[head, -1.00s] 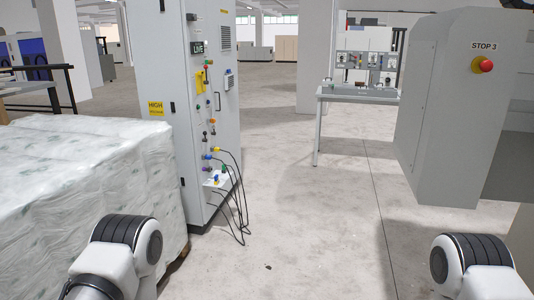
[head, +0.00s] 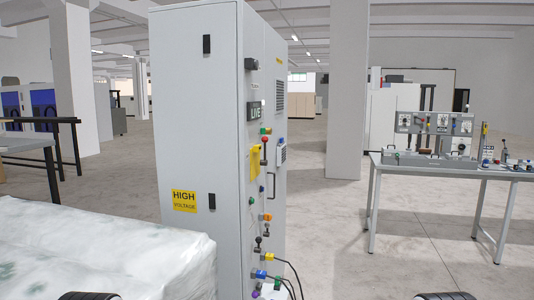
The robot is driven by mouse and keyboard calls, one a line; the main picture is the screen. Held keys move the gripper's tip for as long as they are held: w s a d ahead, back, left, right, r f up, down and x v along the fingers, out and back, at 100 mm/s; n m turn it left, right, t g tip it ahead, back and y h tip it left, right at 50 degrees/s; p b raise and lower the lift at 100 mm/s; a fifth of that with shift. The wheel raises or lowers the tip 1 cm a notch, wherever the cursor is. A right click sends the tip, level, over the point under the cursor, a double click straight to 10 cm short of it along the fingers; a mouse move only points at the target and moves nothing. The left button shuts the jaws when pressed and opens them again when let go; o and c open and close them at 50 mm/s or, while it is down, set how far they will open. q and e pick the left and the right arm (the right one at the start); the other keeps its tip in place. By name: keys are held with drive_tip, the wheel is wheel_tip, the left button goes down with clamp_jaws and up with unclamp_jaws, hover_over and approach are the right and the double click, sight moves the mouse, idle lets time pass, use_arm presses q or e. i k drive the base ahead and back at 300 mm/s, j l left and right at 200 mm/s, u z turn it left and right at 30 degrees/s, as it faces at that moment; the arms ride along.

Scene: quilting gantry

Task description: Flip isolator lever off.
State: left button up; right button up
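A tall grey electrical cabinet (head: 200,130) stands left of centre in the head view, with a yellow HIGH VOLTAGE sign on its near side. Its narrow control face (head: 284,190) is seen at a steep angle. It carries a LIVE display (head: 256,112), a small lever with a red knob (head: 264,147), a yellow tag and several dark-knobbed or coloured controls below. I cannot tell which control is the isolator lever, or its position.
A white wrapped pallet load (head: 110,250) fills the lower left, close to the cabinet. Cables hang from coloured plugs low on the cabinet. A workbench (head: 440,166) with a test panel (head: 434,123) stands at right. The floor between is clear.

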sight(265, 139)
drive_tip(key=i+l, duration=0.55)
drive_tip(key=i, duration=0.15)
drive_tip(key=i+l, duration=0.5)
drive_tip(key=i, duration=0.15)
drive_tip(key=i+l, duration=0.55)
drive_tip(key=i, duration=0.15)
drive_tip(key=i+l, duration=0.55)
drive_tip(key=i+u, duration=0.1)
drive_tip(key=u, duration=1.75)
